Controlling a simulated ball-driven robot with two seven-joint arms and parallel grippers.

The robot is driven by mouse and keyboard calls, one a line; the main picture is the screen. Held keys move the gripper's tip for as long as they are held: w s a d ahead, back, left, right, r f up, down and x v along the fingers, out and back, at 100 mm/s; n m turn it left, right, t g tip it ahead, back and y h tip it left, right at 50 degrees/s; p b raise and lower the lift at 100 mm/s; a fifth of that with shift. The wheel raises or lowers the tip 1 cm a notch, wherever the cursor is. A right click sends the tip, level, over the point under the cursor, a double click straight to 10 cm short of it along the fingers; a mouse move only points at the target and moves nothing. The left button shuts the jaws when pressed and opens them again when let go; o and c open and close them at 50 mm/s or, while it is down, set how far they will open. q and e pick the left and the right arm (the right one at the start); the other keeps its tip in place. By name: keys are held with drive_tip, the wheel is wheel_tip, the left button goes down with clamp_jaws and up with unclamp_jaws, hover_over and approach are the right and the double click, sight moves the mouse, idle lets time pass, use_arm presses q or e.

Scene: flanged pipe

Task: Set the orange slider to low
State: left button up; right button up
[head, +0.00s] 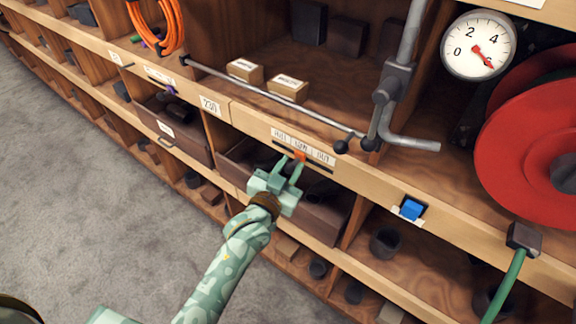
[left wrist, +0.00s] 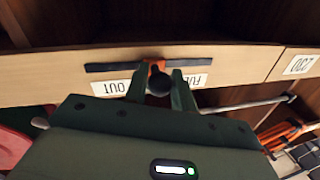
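The orange slider (head: 301,155) sits in a dark slot on the wooden shelf edge, about the middle of the slot. A label strip (head: 303,147) above it reads FULL, LOW, OUT, and the slider stands about level with LOW. My left gripper (head: 291,164) reaches it from below, with one finger on each side. In the left wrist view, upside down, the slider (left wrist: 157,66) and a dark round knob (left wrist: 159,84) show between the parted fingers. The gripper hides the middle label there; a small gap seems to show at one finger. My right gripper is out of view.
A blue block (head: 411,208) is on the shelf edge to the right. An open drawer (head: 322,214) lies below the gripper.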

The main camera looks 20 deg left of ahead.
use_arm(q)
drive_tip(key=o, duration=0.3)
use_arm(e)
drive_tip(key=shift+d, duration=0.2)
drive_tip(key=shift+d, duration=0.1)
use_arm(q)
drive_tip(key=shift+s, duration=0.2)
drive_tip(key=s+a+p, duration=0.2)
drive_tip(key=s, duration=1.3)
drive_tip(key=shift+s+a, duration=0.3)
drive_tip(key=shift+s, duration=0.05)
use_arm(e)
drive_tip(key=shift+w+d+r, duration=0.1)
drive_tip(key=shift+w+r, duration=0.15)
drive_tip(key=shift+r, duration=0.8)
